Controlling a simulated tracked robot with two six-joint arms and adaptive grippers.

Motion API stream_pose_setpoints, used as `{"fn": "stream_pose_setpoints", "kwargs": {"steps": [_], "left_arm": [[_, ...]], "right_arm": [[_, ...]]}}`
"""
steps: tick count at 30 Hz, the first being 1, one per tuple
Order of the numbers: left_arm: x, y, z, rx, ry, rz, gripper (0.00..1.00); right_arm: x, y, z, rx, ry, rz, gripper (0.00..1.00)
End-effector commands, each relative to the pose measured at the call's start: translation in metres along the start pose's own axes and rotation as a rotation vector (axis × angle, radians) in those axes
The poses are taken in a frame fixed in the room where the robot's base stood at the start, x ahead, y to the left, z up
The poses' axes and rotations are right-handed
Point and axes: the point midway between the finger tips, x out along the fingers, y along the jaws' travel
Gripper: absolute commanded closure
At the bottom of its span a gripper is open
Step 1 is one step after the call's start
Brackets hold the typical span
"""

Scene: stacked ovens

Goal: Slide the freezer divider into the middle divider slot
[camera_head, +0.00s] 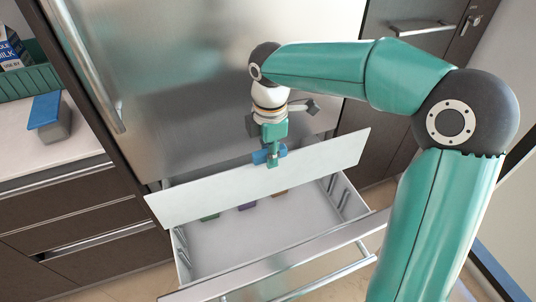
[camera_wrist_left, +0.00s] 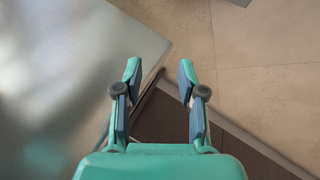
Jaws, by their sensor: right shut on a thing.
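The freezer divider (camera_head: 225,188) is a long white flat panel in the head view. My right gripper (camera_head: 272,160) is shut on its upper edge, a little right of its middle. The divider spans across above the open freezer drawer (camera_head: 235,232) and tilts, its right end higher in the picture. Slot ribs (camera_head: 337,195) show on the drawer's right inner wall. The divider hides the back of the drawer, and I cannot tell which slot is the middle one. My left gripper (camera_wrist_left: 158,80) is open and empty in the left wrist view, over the floor and a cabinet edge.
Several small coloured items, one purple (camera_head: 247,206), lie at the back of the drawer. The drawer front with its handle (camera_head: 325,270) sticks out over the floor. The steel freezer door (camera_head: 210,80) stands behind.

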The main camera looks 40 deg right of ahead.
Motion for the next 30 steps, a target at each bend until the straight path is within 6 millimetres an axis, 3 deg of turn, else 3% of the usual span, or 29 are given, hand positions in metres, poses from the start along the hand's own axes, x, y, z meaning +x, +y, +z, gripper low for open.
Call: {"fn": "stream_pose_setpoints", "kwargs": {"steps": [30], "left_arm": [[-0.056,0.02,0.0,0.0,0.0,0.0,0.6]], "right_arm": [[-0.086,0.0,0.0,0.0,0.001,0.001,1.0]]}}
